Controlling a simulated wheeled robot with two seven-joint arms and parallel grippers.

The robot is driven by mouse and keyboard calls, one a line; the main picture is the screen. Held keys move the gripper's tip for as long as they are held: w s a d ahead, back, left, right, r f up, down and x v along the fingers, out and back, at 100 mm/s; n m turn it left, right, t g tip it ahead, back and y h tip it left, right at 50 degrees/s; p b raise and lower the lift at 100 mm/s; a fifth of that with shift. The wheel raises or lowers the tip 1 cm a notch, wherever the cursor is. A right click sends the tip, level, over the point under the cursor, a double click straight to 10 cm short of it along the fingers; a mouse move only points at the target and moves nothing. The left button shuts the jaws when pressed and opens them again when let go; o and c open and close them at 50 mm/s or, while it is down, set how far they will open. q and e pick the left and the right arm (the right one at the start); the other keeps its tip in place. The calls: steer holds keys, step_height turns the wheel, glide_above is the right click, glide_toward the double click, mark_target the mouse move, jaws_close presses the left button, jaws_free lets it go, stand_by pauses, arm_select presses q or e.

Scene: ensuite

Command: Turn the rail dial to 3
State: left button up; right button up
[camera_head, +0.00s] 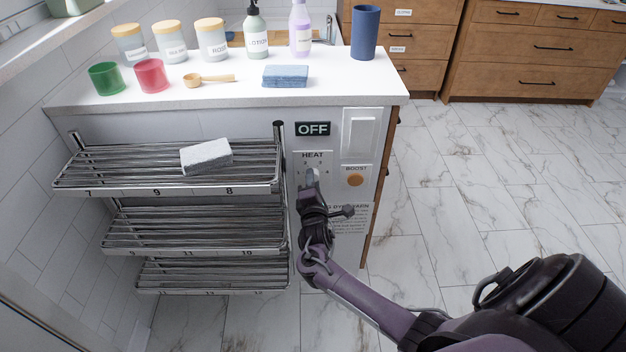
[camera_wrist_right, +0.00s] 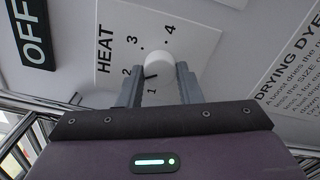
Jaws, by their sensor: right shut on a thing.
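The heat dial (camera_wrist_right: 158,68) is a white round knob on a white plate marked HEAT, with numbers 1 to 4 around it. In the right wrist view, its dark pointer mark lies on the side near the 1 and 2; the exact setting is hard to tell. My right gripper (camera_wrist_right: 160,82) is shut on the dial, one finger on each side. In the head view my right gripper (camera_head: 311,180) covers most of the dial at the HEAT plate (camera_head: 314,157). A black OFF display (camera_head: 313,129) sits above the plate. My left gripper is not in view.
A white switch (camera_head: 360,132) and a round BOOST button (camera_head: 355,180) are right of the dial. Metal rail shelves (camera_head: 170,175) with a white sponge (camera_head: 206,156) stand close on the left. The counter (camera_head: 330,84) above holds cups and bottles. Open floor lies right.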

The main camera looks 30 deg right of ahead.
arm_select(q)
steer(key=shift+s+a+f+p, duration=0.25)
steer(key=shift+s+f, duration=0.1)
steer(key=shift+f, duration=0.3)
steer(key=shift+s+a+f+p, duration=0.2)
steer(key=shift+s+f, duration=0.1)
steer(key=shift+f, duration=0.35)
arm_select(e)
steer(key=shift+m, duration=6.2)
steer(key=o, duration=1)
steer(key=shift+d, duration=0.1)
steer(key=shift+s, duration=0.1)
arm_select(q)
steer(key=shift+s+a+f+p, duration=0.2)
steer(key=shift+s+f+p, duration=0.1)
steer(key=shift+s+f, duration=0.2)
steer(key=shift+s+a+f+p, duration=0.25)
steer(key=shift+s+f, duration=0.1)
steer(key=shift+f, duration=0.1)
arm_select(e)
steer(key=v, duration=0.7)
steer(key=shift+s+a, duration=0.25)
steer(key=shift+a, duration=0.05)
